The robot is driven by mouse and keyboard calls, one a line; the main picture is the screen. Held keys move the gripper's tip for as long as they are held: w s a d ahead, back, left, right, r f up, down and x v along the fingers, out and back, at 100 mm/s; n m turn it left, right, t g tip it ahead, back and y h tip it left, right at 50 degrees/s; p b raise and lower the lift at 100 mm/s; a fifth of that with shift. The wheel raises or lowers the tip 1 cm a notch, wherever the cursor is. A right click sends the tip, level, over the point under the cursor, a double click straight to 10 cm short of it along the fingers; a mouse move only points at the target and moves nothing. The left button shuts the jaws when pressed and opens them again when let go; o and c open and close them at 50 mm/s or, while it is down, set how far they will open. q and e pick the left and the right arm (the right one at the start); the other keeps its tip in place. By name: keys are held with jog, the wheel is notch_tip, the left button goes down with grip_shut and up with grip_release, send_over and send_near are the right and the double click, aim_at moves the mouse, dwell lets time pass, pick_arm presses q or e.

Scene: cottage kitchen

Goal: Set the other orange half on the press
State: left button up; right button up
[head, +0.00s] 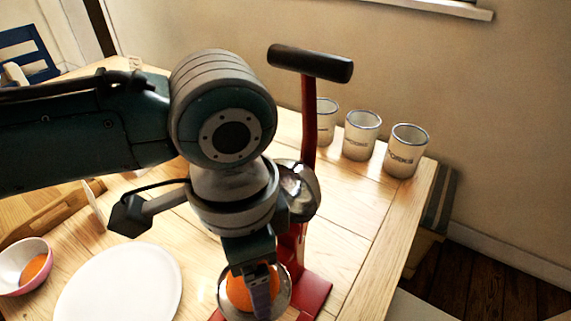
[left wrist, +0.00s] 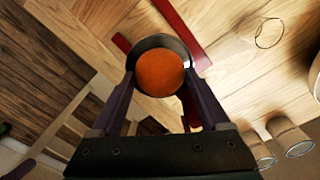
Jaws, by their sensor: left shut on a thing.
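The orange half (head: 238,291) is between the fingers of my left gripper (head: 258,285), at the cup of the red press (head: 316,293). In the left wrist view the orange half (left wrist: 159,73) shows its rounded peel side, with the metal cup (left wrist: 152,42) around its far side. My left gripper (left wrist: 160,95) is shut on it. Whether the orange half rests in the cup or is just above it I cannot tell. The press has a raised black handle (head: 310,63). My right gripper is not in view.
A white oval plate (head: 120,290) lies left of the press. A pink bowl (head: 22,262) with an orange piece (head: 33,268) stands at the far left. Several mugs (head: 405,150) stand behind the press near the table's right edge. Bare table lies right of the press.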

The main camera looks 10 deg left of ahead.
pick_arm(q)
jog(key=shift+f+b, duration=0.35)
jog(key=shift+f, duration=0.25)
jog(key=o, duration=0.6)
jog(key=shift+c, duration=0.2)
jog(key=shift+r, duration=0.15)
notch_tip(320, 180, up, 11)
jog(key=p, duration=1.2)
jog(key=shift+p, duration=0.3)
